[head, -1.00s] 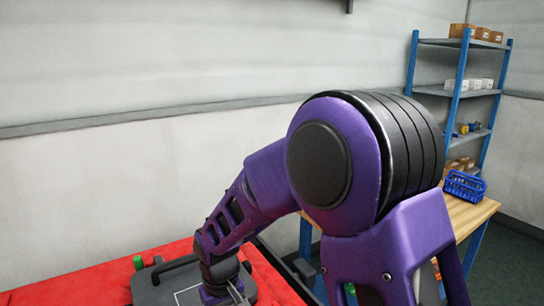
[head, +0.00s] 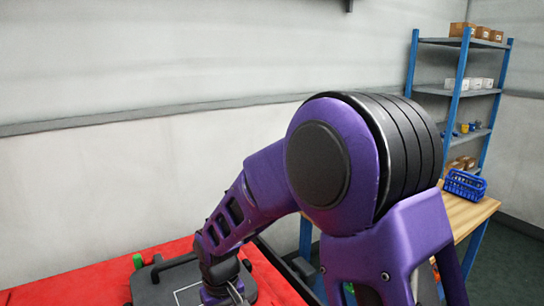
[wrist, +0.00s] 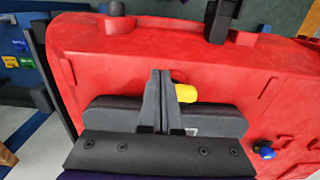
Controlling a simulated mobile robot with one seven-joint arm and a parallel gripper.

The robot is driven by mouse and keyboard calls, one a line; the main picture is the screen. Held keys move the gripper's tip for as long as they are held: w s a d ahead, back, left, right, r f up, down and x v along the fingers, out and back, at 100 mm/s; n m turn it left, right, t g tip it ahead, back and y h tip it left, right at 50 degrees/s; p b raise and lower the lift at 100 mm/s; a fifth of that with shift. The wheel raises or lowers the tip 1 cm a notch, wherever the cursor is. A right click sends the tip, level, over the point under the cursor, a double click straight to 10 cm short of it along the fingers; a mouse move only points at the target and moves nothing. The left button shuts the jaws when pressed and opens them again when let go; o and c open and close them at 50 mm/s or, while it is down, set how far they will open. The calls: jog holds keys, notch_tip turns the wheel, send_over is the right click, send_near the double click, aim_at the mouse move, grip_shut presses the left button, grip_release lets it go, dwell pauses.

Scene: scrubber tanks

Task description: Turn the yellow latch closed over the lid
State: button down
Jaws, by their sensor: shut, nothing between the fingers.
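The yellow latch (wrist: 185,92) shows in the wrist view just right of my gripper's fingers. Its left end is hidden behind them, and I cannot tell whether they touch. My gripper (wrist: 161,74) has its two fingers together with nothing between them, above the red tank (wrist: 110,65). In the head view, the dark lid (head: 150,291) sits on the red tank at the bottom, partly covered by my arm. The latch cannot be made out there.
A green knob (head: 138,261) stands at the lid's left edge. In the wrist view, a black upright part (wrist: 221,20) rises at the tank's far side, and a small blue-and-black fitting (wrist: 264,150) is at right. A shelf (head: 455,90) and blue basket (head: 464,185) stand farther right.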

jog(key=shift+f+b, duration=1)
jog(key=shift+f, duration=0.4)
jog(key=shift+r, duration=0.1)
jog(key=shift+w+a, duration=0.1)
jog(key=shift+w, duration=0.05)
